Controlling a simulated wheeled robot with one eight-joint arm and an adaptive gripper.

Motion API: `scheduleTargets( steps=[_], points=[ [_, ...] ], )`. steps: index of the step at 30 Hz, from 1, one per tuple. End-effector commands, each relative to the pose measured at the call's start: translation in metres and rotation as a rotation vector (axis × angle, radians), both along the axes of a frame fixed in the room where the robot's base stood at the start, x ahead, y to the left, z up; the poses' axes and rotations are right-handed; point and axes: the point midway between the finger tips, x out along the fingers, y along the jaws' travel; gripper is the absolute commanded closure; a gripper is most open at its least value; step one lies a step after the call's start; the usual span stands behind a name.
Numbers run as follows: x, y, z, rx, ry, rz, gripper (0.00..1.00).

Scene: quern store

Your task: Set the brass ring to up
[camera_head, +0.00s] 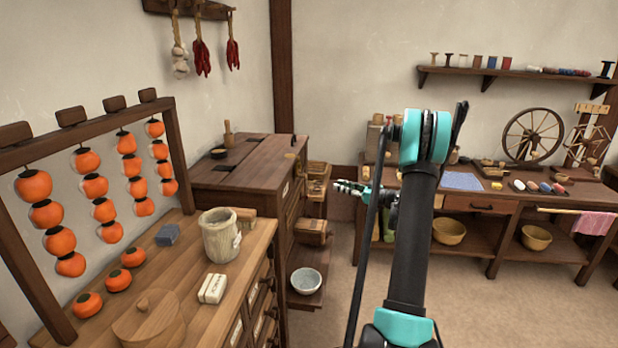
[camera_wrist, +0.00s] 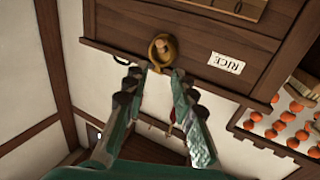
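The brass ring (camera_wrist: 152,54) shows in the wrist view on the dark wooden face of a cabinet (camera_wrist: 205,50), beside a paper label reading RICE (camera_wrist: 226,63). The label's lettering is upside down in this view. The ring is seen around a lighter knob-like piece; I cannot tell which way it is set. My gripper (camera_wrist: 158,73) is open, its fingers apart, with the ring showing just beyond the fingertips and roughly between them. I see no contact. In the head view my gripper (camera_head: 352,187) is right of the dark cabinet (camera_head: 235,178).
A wooden counter (camera_head: 255,240) at left holds a crock (camera_head: 220,235), a white block (camera_head: 212,289) and orange fruit. A rack of hanging fruit (camera_head: 95,185) rises behind. A workbench (camera_head: 475,205) with a spinning wheel (camera_head: 533,135) stands at right. Floor between is clear.

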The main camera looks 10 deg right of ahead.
Motion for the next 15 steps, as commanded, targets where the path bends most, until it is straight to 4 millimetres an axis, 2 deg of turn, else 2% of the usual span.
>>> scheduleTargets(
  steps=[15],
  points=[
    [0.065,0.079,0.0,0.0,0.003,0.003,0.74]
  ],
)
